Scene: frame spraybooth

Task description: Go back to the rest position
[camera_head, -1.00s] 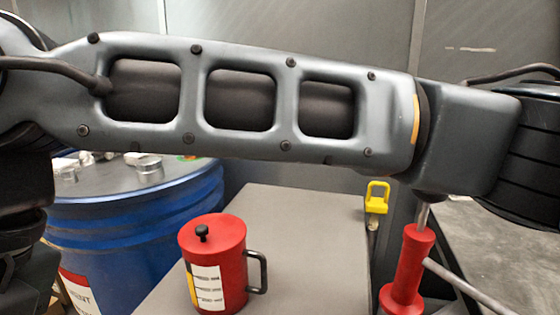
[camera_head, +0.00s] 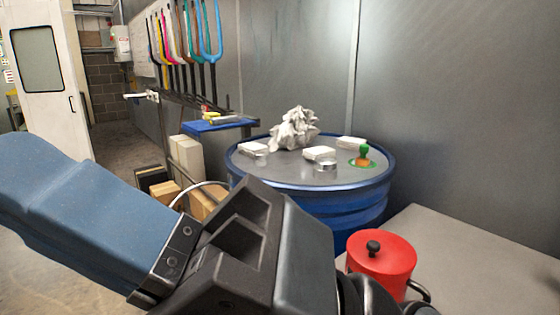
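My arm crosses the lower left and bottom middle of the head view, with a blue link and a dark joint. My gripper is not in view, so its fingers and anything in them cannot be seen.
A red lidded pot (camera_head: 381,262) stands on a grey bench top (camera_head: 470,255), close to my arm. Behind, a blue drum (camera_head: 340,208) bears white crumpled cloth (camera_head: 295,130), white blocks and a green-topped item (camera_head: 364,155). Boxes (camera_head: 200,205) stand left of it. Colourful frames (camera_head: 185,35) hang along the wall. A white door (camera_head: 45,80) is far left.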

